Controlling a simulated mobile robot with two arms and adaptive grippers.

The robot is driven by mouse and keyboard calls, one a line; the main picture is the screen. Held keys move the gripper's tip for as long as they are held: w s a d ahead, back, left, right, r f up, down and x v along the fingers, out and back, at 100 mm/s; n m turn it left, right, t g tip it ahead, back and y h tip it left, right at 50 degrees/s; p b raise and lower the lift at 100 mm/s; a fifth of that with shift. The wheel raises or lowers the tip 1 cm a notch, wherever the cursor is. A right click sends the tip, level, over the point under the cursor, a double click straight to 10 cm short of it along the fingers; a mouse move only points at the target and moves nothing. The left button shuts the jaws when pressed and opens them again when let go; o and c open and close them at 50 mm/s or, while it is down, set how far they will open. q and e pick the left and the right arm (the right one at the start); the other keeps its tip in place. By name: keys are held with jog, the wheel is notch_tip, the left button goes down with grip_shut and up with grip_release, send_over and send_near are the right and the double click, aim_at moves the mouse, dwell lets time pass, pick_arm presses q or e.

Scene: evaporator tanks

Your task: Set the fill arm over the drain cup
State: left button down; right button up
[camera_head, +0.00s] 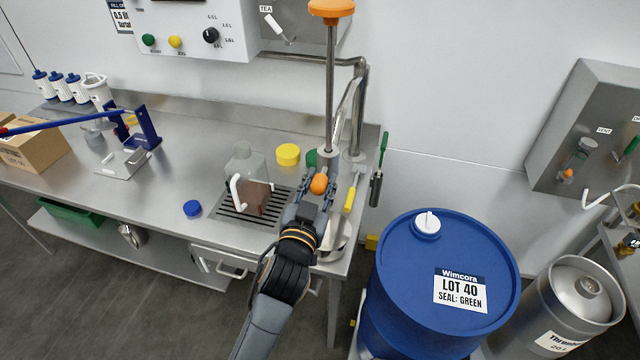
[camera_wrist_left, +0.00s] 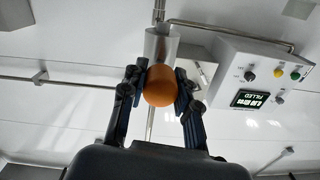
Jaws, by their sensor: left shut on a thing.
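My left gripper (camera_head: 318,190) is shut on the orange knob (camera_head: 319,183) of the fill arm, near the bench's right end. In the left wrist view the knob (camera_wrist_left: 159,86) sits between both fingers (camera_wrist_left: 158,92), under a steel fitting (camera_wrist_left: 161,46). Bent steel pipe (camera_head: 350,105) rises behind it. A rounded steel vessel (camera_head: 338,240), perhaps the drain cup, sits at the bench's front right, partly hidden by my gripper. My right gripper is not in view.
A blue drum (camera_head: 395,270) and a steel keg (camera_head: 560,300) stand right of the bench. A yellow lid (camera_head: 288,154) and a blue cap (camera_head: 193,208) lie near the jug. The control box (camera_wrist_left: 255,75) displays "FILLED". The bench's left-middle has free room.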

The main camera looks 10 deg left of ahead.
pick_arm(q)
jog(key=shift+r, duration=0.3)
jog(key=c, duration=1.2)
grip_release()
jog(key=shift+w, duration=0.1)
jog(key=shift+o, duration=1.1)
jog(key=shift+f, duration=0.2)
jog(key=s+a, duration=0.1)
jog(key=s, duration=1.1)
jog(key=shift+a, duration=0.25)
jog(key=shift+w, duration=0.1)
